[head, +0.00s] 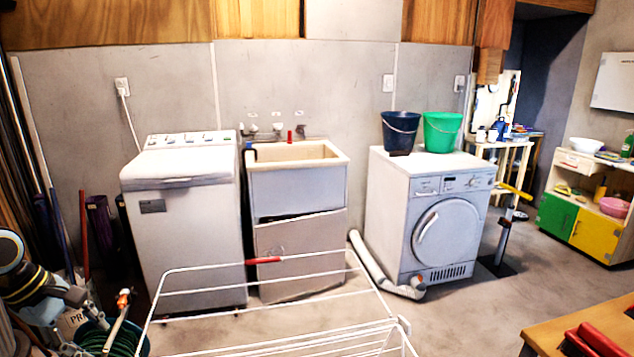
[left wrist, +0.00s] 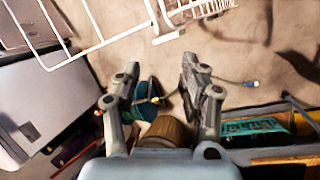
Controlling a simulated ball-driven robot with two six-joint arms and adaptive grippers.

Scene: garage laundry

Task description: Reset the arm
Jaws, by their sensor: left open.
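My left arm (head: 30,278) comes in at the lower left of the head view. It is bent low beside a bucket with a green hose (head: 100,340). In the left wrist view my left gripper (left wrist: 156,80) is open, with its two fingers apart and nothing between them that it grips. The bucket (left wrist: 146,88) shows beyond and between the fingers, apart from them as far as I can tell. My right gripper is not in view.
A white drying rack (head: 265,312) stands in front, close to my left arm. Behind are a top-loading washer (head: 185,235), a sink cabinet (head: 298,195) and a front-loading machine (head: 390,205) with two buckets on top. A wooden table (head: 560,332) stands at lower right.

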